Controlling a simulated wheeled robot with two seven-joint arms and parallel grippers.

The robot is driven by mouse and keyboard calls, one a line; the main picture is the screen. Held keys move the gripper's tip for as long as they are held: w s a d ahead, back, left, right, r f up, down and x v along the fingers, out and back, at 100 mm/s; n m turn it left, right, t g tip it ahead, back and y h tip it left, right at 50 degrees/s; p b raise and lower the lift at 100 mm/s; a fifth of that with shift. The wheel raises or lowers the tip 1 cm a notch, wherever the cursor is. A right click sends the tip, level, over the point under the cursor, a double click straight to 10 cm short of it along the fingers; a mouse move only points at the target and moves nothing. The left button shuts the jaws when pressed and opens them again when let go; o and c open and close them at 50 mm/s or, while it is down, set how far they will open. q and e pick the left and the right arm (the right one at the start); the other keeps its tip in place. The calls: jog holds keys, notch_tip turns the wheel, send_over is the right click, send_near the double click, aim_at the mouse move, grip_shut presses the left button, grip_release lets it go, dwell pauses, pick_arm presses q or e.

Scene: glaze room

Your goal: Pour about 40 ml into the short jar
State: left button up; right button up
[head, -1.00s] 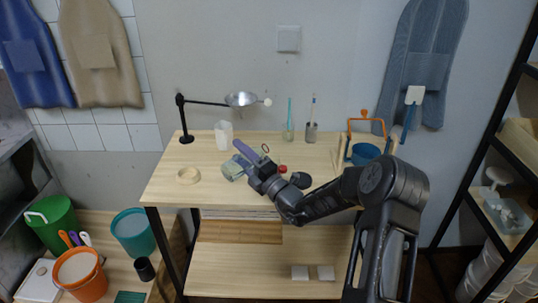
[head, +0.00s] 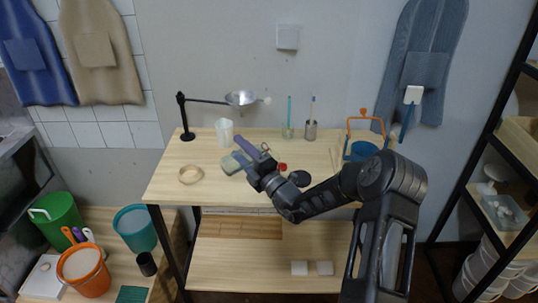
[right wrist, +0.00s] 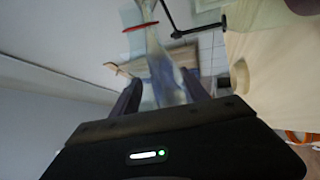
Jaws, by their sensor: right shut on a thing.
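My right gripper (head: 246,153) is over the middle of the table, its purple fingers pointing left and away. It is shut on a clear, bluish vessel (right wrist: 165,75), which stands between the fingers in the right wrist view. A red ring (right wrist: 140,27) shows at the vessel's far end. In the head view a pale blue-green piece (head: 232,163) shows beside the fingers; it looks like part of the held vessel. I cannot tell its tilt or fill surely. A whitish translucent cup (head: 224,131) stands upright beyond the gripper, apart from it. I cannot surely pick out the short jar. My left gripper is not in view.
Brush holders stand behind. The table's left front is clear.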

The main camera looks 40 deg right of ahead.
jog(key=shift+a+r, duration=0.15)
jog(key=shift+a, duration=0.65)
jog(key=shift+s, duration=0.1)
jog(key=shift+r+m+p, duration=0.1)
jog(key=shift+m+p, duration=0.2)
jog(key=shift+p, duration=0.15)
dwell(0.7)
jog(key=n+b, duration=0.1)
jog(key=f+n+b, duration=0.1)
jog(key=b, duration=0.1)
jog(key=f+n+y+b, duration=0.1)
jog(key=b, duration=0.1)
jog(key=shift+a+f+n, duration=0.15)
jog(key=shift+a+n, duration=0.1)
jog(key=shift+n, duration=0.05)
